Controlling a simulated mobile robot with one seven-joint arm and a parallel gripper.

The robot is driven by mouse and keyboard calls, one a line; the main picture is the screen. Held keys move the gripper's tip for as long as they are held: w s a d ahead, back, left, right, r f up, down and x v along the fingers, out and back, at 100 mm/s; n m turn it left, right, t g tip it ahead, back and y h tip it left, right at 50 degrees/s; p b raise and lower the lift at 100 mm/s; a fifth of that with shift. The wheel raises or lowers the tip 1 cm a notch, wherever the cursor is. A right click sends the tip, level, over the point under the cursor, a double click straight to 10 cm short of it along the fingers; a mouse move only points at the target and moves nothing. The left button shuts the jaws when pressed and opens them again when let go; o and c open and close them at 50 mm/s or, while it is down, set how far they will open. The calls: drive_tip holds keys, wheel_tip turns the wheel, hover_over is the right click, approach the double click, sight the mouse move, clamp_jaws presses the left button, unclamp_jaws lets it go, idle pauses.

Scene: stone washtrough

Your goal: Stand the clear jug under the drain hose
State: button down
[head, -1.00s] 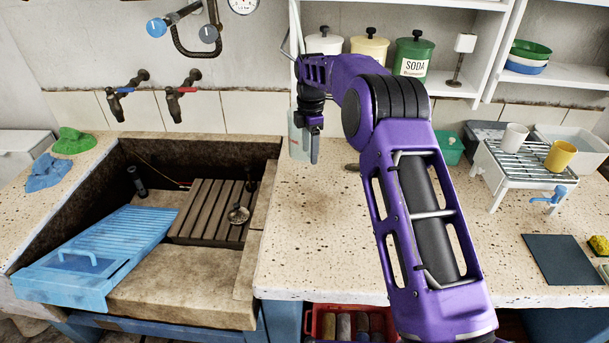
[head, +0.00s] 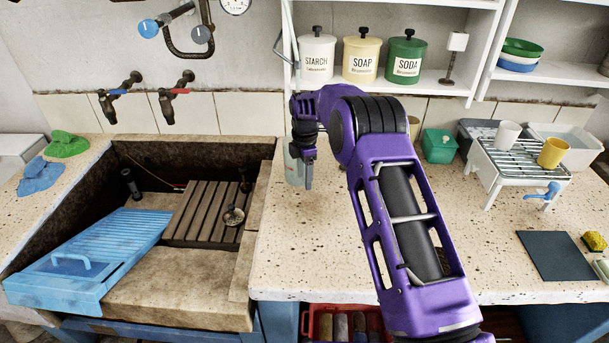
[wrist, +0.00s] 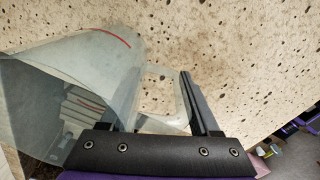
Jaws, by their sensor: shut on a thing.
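The clear jug (head: 293,168) shows left of my gripper (head: 308,178) in the head view, over the left part of the speckled counter. In the wrist view the jug (wrist: 65,75) is see-through, with a red line near its rim, and fills the left side. Its handle (wrist: 158,74) passes between the fingers of my gripper (wrist: 148,88), which is shut on it. Whether the jug's base touches the counter I cannot tell. I cannot make out a drain hose for certain; a dark bent pipe (head: 178,44) hangs on the wall above the sink.
The stone sink (head: 180,285) lies left, with a blue washboard (head: 95,260) and a slatted wooden rack (head: 205,212). Shelf canisters (head: 362,60) are behind my arm.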

drive_tip(key=shift+c, duration=0.6)
unclamp_jaws()
wheel_tip(320, 180, up, 12)
drive_tip(key=shift+s+d+r+p, duration=0.1)
drive_tip(key=shift+p, duration=0.3)
